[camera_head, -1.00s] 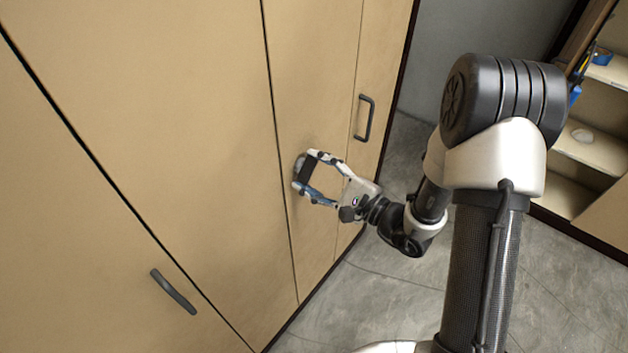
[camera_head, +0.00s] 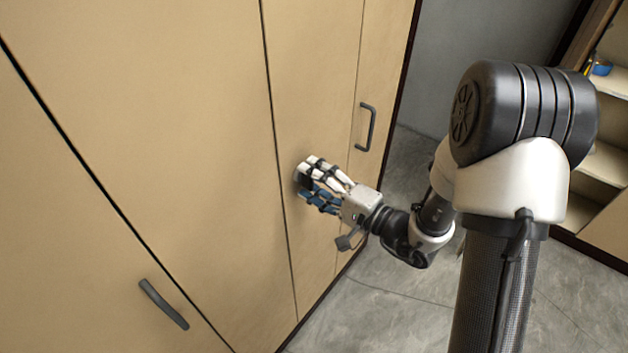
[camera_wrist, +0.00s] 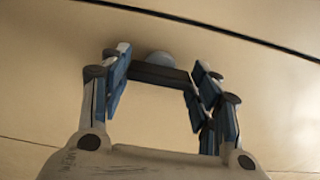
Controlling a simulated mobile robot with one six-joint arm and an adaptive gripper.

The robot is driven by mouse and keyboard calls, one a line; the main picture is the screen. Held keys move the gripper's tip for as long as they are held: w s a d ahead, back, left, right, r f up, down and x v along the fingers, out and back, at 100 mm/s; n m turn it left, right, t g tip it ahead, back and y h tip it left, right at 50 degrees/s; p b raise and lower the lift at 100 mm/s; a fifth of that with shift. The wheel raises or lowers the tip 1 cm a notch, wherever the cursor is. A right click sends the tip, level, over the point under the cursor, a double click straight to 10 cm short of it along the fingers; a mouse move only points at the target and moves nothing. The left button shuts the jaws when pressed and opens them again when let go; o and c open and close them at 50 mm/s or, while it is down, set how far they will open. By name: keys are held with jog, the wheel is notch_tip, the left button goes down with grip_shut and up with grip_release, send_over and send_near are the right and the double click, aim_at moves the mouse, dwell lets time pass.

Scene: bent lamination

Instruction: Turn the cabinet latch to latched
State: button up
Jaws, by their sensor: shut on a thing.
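The cabinet latch (camera_head: 302,179) is a small dark turn-bar on the tan cabinet front, just right of a dark door seam. In the wrist view the dark latch bar (camera_wrist: 160,75) lies crosswise, with its rounded grey base (camera_wrist: 160,59) behind it. My gripper (camera_head: 308,177) is at the latch, its white and blue fingers one above the other in the head view. In the wrist view the fingertips (camera_wrist: 161,70) are at the two ends of the bar, shut on it. The fingers partly hide the latch in the head view, so its exact angle is unclear there.
A dark door handle (camera_head: 366,127) is right of the latch, and another handle (camera_head: 163,304) is at lower left. Open shelves (camera_head: 606,120) stand at the far right. Bare grey floor (camera_head: 400,300) lies between them and the cabinet.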

dwell(0.4)
jog(key=o, duration=1)
jog(key=shift+o, duration=0.2)
jog(key=v, duration=1.2)
